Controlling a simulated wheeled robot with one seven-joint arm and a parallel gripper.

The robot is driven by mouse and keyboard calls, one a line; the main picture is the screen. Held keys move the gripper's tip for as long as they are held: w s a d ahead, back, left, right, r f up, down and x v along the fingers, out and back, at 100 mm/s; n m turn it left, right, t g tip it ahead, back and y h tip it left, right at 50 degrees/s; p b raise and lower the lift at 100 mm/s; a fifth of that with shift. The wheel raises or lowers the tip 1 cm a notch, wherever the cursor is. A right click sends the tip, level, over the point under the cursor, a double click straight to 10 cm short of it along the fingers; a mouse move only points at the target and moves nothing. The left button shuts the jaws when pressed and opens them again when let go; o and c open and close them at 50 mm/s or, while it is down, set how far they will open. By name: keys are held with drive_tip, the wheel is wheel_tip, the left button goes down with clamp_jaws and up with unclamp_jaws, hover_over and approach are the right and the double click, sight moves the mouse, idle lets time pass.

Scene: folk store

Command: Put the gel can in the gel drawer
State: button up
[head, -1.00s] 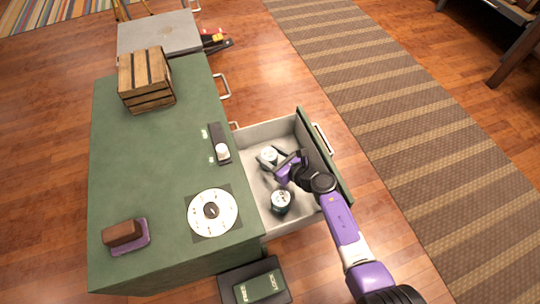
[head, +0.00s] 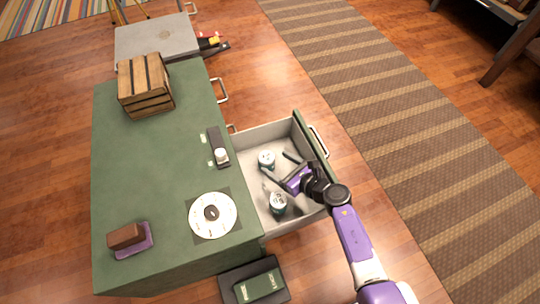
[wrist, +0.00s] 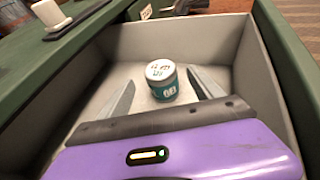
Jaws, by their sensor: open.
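A gel can (head: 266,159), teal with a white lid, stands upright inside the open drawer (head: 243,133) near its far end. It also shows in the wrist view (wrist: 162,82), beyond and between my fingers, apart from them. A second, similar can (head: 278,203) stands in the same drawer toward its near end. My gripper (head: 279,167) is over the drawer between the two cans. Its jaws are open and empty, pointing toward the far can.
The green cabinet top holds a wooden crate (head: 145,85), a disc (head: 212,215), a brown block (head: 125,236) and a dark strip with a white knob (head: 221,155). A dark green box (head: 258,285) is beside the cabinet's near end. Drawer walls surround my gripper.

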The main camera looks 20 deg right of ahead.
drive_tip(key=p+v, duration=0.1)
drive_tip(key=v, duration=0.5)
drive_tip(key=shift+p, duration=0.3)
drive_tip(key=shift+s, duration=0.1)
drive_tip(key=s+r+n+t+h, duration=0.1)
drive_tip(key=s+r+n+h, duration=0.1)
drive_tip(key=s+r+n, duration=1.1)
drive_tip(key=s+a+r+n+t+h, duration=0.1)
drive_tip(key=s+r+n+h, duration=0.2)
drive_tip(key=s+r+n, duration=1.1)
drive_tip(key=s+n, duration=0.4)
drive_tip(key=s, duration=0.2)
